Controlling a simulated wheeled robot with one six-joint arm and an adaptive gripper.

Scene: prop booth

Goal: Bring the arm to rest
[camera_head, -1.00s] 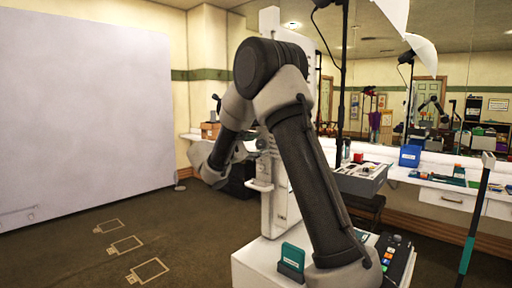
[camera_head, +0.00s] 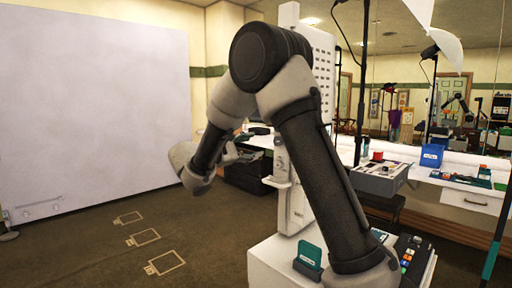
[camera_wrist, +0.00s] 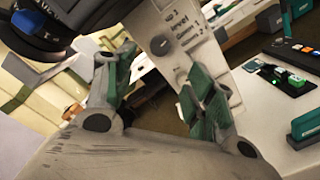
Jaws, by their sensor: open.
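My arm is bent in the head view, with its elbow high and its forearm hanging down to the left. My gripper (camera_wrist: 160,85) is open in the wrist view, its two green-padded fingers apart with nothing seen held between them. In the head view the wrist end hangs above the floor, left of the white column (camera_head: 294,205), and the fingers are too small to make out. A white panel with dark lettering and a round knob (camera_wrist: 160,45) shows behind the fingers in the wrist view.
A large white board (camera_head: 90,105) stands at left. Brown floor (camera_head: 100,250) with outlined rectangles is open before it. A white cart top (camera_head: 270,264) bears a teal block (camera_head: 309,257) and a button panel (camera_head: 410,258). A counter with a blue bin (camera_head: 432,155) lies right.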

